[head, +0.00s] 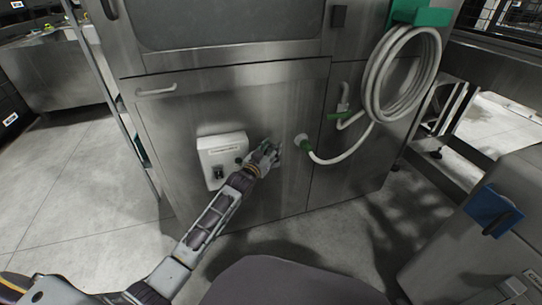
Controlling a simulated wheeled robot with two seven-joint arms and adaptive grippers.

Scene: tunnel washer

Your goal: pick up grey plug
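My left arm reaches up from the bottom left. My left gripper (270,150) is in front of the steel front panel, just right of a white control box (212,150). The fingers are too small to tell open from shut. I cannot make out a grey plug for certain; the gripper may hide it. A small dark fitting (238,161) shows on the box's right side, close to the gripper. My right gripper is not in view.
A grey cabinet with a blue part (492,208) stands at the right. Floor is clear at left.

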